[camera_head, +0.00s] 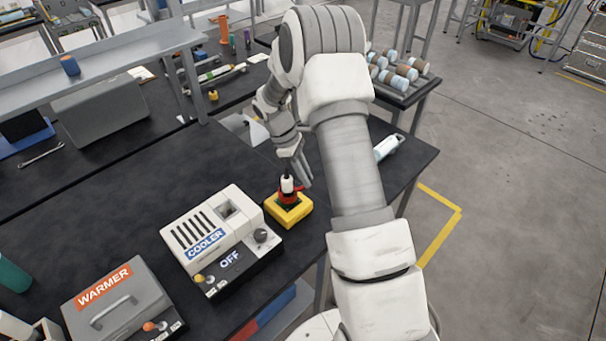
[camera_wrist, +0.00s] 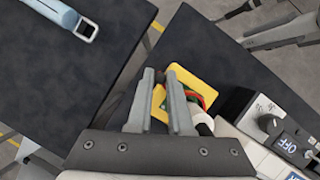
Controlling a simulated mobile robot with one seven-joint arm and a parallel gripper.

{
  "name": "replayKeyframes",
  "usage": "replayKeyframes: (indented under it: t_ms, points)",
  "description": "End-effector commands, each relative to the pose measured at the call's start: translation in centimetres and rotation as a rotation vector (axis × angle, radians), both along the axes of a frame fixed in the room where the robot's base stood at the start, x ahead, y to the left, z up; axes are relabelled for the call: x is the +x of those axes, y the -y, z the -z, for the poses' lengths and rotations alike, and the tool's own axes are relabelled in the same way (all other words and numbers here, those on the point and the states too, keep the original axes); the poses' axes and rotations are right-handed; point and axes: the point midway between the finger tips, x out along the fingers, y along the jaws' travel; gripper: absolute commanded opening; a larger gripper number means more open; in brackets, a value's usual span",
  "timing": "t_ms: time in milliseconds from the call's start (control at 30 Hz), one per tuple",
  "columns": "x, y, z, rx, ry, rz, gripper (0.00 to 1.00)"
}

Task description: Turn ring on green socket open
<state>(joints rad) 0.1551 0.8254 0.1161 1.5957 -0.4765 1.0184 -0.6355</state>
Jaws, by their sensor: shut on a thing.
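A yellow block (camera_head: 291,213) sits on the dark table to the right of the cooler. It carries a red ring (camera_head: 288,198) with a white-topped plug (camera_head: 288,184) standing upright in it. In the wrist view the yellow block (camera_wrist: 203,79) lies beyond my fingers, with narrow red and green bands beside the right finger; the green socket is mostly hidden. My gripper (camera_head: 300,181) is down at the ring, its fingers just beside the plug. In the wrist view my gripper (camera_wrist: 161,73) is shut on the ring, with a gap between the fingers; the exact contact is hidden.
The white cooler (camera_head: 212,232), showing OFF, stands close on the left, with the grey warmer (camera_head: 118,300) farther left. A white handheld tool (camera_head: 388,147) lies near the table's right edge. A tray of cylinders (camera_head: 398,82) is behind. The table's middle left is clear.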

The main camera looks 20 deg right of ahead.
Motion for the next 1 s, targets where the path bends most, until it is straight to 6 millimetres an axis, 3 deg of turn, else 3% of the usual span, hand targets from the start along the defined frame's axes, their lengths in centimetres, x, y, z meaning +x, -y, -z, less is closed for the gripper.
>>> replayKeyframes:
  t_ms: [433, 1000]
  points:
    - [-2.5, 0.0, 0.1, -0.002, -0.001, 0.427, 0.0]
    - [-5.1, -1.5, 0.0, -0.001, -0.001, 0.96, 0.0]
